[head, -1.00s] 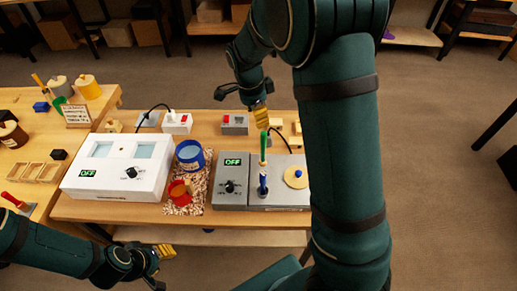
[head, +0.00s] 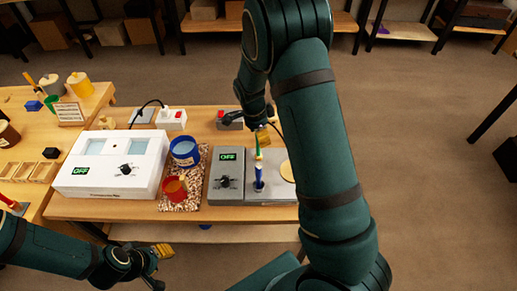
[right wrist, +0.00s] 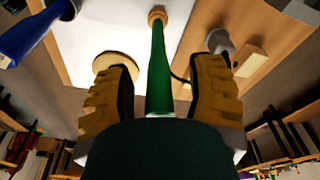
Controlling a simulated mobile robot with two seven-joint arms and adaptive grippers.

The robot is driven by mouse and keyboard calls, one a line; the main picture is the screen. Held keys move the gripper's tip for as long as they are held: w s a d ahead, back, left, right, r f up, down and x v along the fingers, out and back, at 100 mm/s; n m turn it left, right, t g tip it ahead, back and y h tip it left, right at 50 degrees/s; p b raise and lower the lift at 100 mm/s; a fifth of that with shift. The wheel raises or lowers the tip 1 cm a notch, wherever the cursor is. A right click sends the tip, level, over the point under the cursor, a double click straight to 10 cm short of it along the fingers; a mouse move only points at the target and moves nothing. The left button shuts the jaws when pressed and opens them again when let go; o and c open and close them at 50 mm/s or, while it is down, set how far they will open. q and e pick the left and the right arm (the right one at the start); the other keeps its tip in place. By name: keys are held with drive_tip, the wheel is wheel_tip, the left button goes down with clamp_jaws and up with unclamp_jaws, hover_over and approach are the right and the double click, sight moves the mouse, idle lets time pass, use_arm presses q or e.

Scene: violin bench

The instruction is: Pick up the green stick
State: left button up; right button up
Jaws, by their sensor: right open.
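The green stick (head: 258,154) stands upright on the right part of the grey device on the bench, just behind a blue stick (head: 259,178). In the right wrist view the green stick (right wrist: 158,75) runs between the two yellow fingers, with a gap on each side. My right gripper (head: 264,137) is open at the upper end of the stick and partly overlaps it in the head view. In the right wrist view the right gripper (right wrist: 160,100) holds nothing. My left gripper (head: 164,251) is low, in front of the bench, far from the stick; its finger opening is unclear.
A grey device (head: 227,188) with an OFF display stands left of the sticks. Farther left are a red cup (head: 174,190), a blue container (head: 184,152) and a white device (head: 100,178). A round tan disc (right wrist: 117,66) lies close to the stick.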

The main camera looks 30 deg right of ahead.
clamp_jaws()
idle(0.4)
